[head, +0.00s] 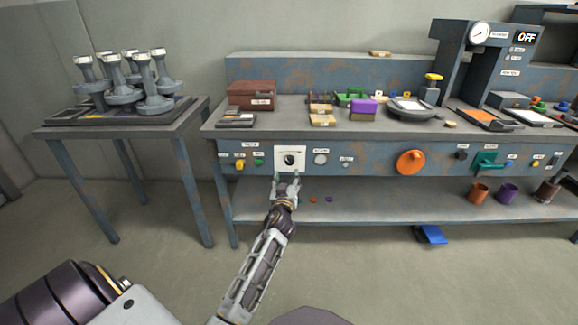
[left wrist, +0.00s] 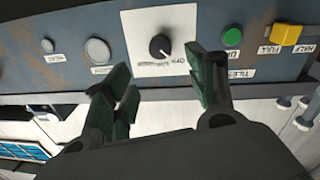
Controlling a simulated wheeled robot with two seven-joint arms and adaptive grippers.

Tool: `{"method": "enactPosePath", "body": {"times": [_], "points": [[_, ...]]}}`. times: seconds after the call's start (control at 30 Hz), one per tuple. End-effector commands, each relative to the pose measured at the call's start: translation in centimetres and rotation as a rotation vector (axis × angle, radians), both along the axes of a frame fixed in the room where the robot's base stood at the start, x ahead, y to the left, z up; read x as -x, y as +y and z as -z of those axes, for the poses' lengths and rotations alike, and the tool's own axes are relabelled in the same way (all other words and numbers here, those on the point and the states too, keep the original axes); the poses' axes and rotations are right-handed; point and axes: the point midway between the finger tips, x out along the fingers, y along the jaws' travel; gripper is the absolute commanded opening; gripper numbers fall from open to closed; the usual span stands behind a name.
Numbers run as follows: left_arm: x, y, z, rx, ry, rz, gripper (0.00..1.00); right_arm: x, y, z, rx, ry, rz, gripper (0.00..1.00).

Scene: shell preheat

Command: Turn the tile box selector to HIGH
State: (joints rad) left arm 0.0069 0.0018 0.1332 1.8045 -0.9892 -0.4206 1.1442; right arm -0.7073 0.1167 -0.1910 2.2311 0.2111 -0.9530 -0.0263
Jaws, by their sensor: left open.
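The tile box selector is a black knob (head: 289,159) on a white plate on the bench's front panel. In the left wrist view the knob (left wrist: 160,47) shows upside down above the gap between my fingers, with "OFF" lettering beside it. The pointer's exact setting is too small to read. My left gripper (head: 286,186) is just below the white plate in the head view. In the left wrist view my left gripper (left wrist: 160,88) has its green-padded fingers apart, with nothing between them, and is clear of the knob. My right gripper is not in view.
A green button (left wrist: 232,37) and a yellow switch (left wrist: 286,34) sit beside the plate; a round grey button (left wrist: 97,50) is on its other side. An orange knob (head: 410,162) is further right. A lower shelf (head: 390,203) runs below the panel.

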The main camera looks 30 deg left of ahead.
Motion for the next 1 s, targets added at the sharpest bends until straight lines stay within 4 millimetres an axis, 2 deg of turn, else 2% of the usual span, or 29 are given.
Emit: {"method": "enactPosePath", "body": {"times": [0.63, 1.0], "points": [[-5.2, 2.7, 0.0, -0.002, 0.000, 0.000, 0.57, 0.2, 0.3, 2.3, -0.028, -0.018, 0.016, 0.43], [-7.9, 4.1, 0.0, -0.002, 0.000, 0.000, 0.57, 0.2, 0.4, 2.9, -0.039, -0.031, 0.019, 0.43]]}}
